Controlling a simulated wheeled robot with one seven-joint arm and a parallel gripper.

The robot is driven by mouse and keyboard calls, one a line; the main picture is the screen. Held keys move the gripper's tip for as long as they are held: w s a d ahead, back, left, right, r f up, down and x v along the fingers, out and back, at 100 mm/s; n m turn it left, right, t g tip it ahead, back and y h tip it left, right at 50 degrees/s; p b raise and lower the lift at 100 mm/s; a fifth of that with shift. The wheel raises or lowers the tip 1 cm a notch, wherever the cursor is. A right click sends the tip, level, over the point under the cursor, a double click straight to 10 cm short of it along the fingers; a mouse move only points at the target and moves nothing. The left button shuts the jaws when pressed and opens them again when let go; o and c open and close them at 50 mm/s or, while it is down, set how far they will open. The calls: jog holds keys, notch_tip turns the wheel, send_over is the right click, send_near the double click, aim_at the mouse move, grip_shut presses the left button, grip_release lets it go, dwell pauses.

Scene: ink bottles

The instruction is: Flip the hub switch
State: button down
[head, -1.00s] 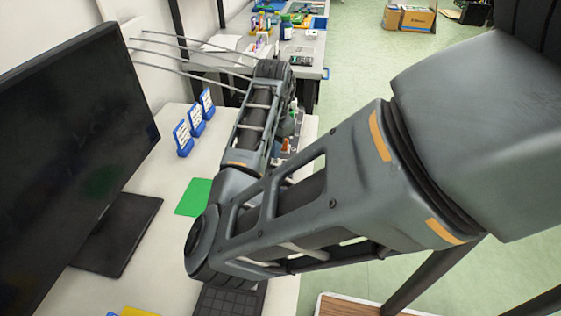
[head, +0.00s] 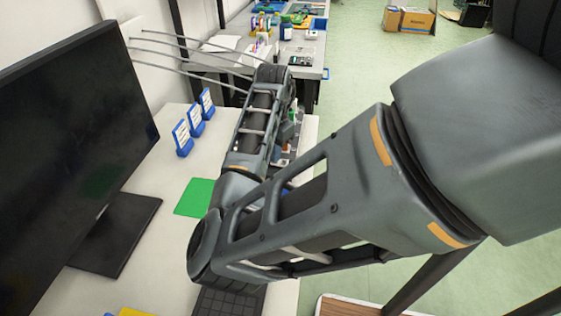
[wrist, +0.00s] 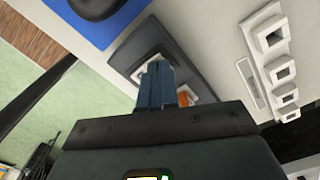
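In the wrist view, my gripper (wrist: 160,68) has its two blue-grey fingers close together, with nothing seen between them. The fingers reach over a dark grey panel (wrist: 143,40) that carries white-framed parts. One white-framed part (wrist: 150,57) lies by the fingertips and is partly covered by them. An orange piece (wrist: 184,99), which looks like a switch rocker, sits in another pale frame just right of the fingers. Contact between fingertips and panel cannot be told. In the head view my arm hides the gripper and most of the panel area.
A white strip with several square sockets (wrist: 273,40) lies right of the panel. A blue mat (wrist: 84,28) with a black object is beyond. In the head view, a monitor (head: 70,140), blue card holders (head: 182,138), a green mat (head: 193,198) and a keyboard (head: 215,300) share the desk.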

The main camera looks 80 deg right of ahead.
jog(key=shift+f, duration=0.2)
jog(key=shift+r, duration=0.1)
notch_tip(320, 180, up, 7)
jog(key=p, duration=0.6)
jog(key=shift+p, duration=0.3)
dwell(0.4)
